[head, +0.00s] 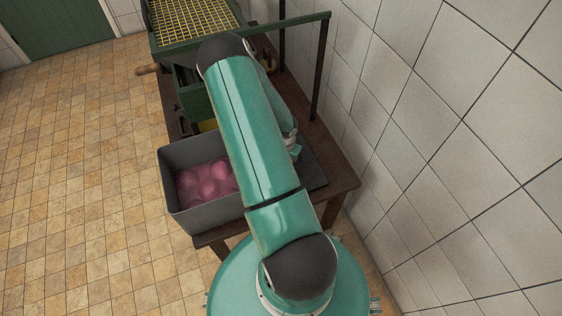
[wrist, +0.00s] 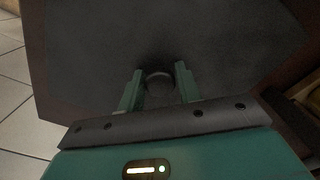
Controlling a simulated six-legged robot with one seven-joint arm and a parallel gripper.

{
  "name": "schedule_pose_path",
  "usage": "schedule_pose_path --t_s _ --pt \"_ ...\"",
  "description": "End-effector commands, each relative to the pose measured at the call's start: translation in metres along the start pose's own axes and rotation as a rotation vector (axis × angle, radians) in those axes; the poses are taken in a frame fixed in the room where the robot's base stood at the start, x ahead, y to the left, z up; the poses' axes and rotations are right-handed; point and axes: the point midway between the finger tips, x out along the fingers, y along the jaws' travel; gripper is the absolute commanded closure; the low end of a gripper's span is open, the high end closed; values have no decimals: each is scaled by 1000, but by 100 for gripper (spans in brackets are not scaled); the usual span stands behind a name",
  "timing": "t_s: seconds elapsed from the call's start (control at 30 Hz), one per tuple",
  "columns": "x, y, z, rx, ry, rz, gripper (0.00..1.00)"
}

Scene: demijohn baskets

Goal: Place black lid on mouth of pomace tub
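The pomace tub (head: 212,218) is a grey, open-topped box at the front left of the brown table, with pink, lumpy contents inside. The black lid (head: 314,172) is a flat dark slab lying on the table to the right of the tub, partly hidden by my arm. In the wrist view the lid (wrist: 90,50) fills most of the picture, with a round dark knob (wrist: 158,86) on it. My gripper (wrist: 159,80) is over the lid, its two green fingers open on either side of the knob. In the head view my arm mostly hides the gripper.
A green frame with a yellow mesh top (head: 195,20) stands on the table's far part. Its rail and dark posts rise close to the lid's far side. A white tiled wall (head: 450,130) runs along the right. The tiled floor (head: 80,180) on the left is clear.

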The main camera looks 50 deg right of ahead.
Motion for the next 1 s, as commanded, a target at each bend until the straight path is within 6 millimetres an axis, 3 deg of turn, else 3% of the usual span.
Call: schedule_pose_path --t_s 0.03,0.13,0.17,1.0 --pt "0 0 0 0 0 0 77" --pt "0 0 0 0 -1 0 96" --pt "0 0 0 0 0 0 98" --pt "-39 0 0 0 0 -1 98"
